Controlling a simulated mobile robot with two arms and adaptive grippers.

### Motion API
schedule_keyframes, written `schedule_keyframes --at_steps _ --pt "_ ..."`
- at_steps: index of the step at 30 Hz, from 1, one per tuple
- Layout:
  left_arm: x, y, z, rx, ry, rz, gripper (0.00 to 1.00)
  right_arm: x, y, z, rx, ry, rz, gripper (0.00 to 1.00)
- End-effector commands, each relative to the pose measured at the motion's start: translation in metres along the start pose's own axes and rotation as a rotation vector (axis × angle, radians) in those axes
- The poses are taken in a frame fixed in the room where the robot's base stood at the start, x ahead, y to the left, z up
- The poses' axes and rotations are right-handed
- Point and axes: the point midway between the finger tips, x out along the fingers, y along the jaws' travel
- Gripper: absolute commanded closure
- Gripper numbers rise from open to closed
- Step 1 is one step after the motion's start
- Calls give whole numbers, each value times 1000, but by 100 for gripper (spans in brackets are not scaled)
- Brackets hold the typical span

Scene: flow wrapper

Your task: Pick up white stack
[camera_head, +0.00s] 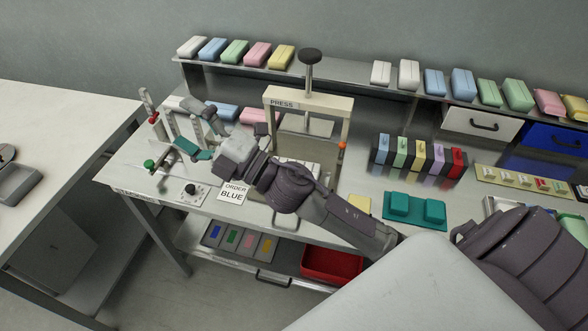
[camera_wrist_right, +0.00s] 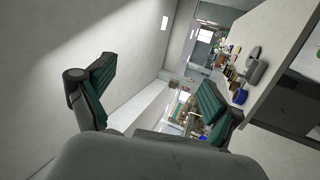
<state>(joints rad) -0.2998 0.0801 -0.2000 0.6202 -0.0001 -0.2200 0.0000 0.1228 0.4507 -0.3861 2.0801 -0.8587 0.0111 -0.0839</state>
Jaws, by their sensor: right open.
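White stacks stand in several places in the head view. One white stack (camera_head: 192,46) is at the left end of the upper shelf. Two more, a white stack (camera_head: 381,73) and another (camera_head: 409,75), stand right of the press. My right gripper (camera_head: 200,132) is open over the left part of the bench, left of the press, with nothing visible between its teal-padded fingers. It also shows open and empty in the right wrist view (camera_wrist_right: 150,95). A pale piece (camera_head: 172,103) behind the gripper is partly hidden. My left gripper is not in view.
The press (camera_head: 308,96) stands beside my right arm. An "ORDER BLUE" card (camera_head: 233,191) and a black knob box (camera_head: 193,192) lie near the front edge. Colored stacks line the shelf (camera_head: 340,82). A red bin (camera_head: 332,266) is below. My arm crosses the bench middle.

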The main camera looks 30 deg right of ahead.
Motion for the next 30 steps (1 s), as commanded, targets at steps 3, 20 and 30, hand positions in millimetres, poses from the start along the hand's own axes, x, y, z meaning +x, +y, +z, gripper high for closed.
schedule_keyframes --at_steps 3,20,30 --pt "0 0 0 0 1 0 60 16 -2 -43 -294 351 -23 8" --pt "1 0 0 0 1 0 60 -120 -63 124 -1180 1492 -1135 8" --pt "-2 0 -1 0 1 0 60 -169 -22 190 -1133 1563 -1528 8"
